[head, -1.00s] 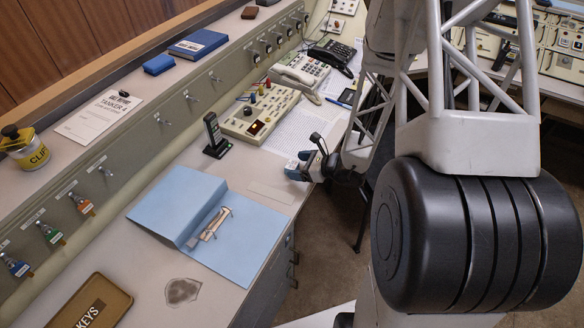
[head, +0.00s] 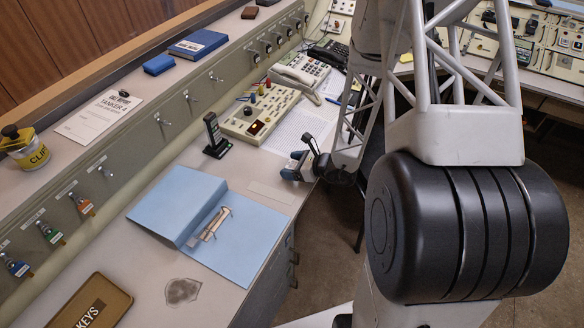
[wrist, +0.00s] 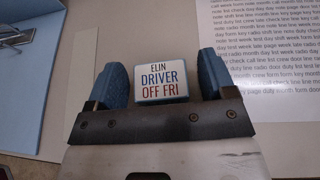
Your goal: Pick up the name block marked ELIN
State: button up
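The name block marked ELIN (wrist: 160,80) shows in the wrist view, with a white face reading ELIN, DRIVER, OFF FRI and a blue edge. My gripper (wrist: 160,82) has its two blue fingers apart, one on each side of the block. A narrow gap shows on the right of the block and a smaller one on the left; I see no clear grip. In the head view my gripper (head: 296,167) is low at the desk's front edge, right of the blue folder. The block is small and partly hidden by the fingers there.
The open blue folder (head: 253,240) lies left of my gripper. A printed sheet (head: 297,130) lies just behind it, with a beige button panel (head: 254,117) and a black handset in its stand (head: 215,137) further left. A pale strip (wrist: 92,95) lies beside the left finger.

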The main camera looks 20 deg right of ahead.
jog(key=c, duration=0.9)
jog(key=shift+o, duration=0.2)
jog(key=shift+r, duration=0.2)
jog(key=shift+r, duration=1.15)
jog(key=s+r, duration=0.2)
jog(key=s, duration=1.4)
jog(key=shift+a+r, duration=0.15)
jog(key=shift+a, duration=0.2)
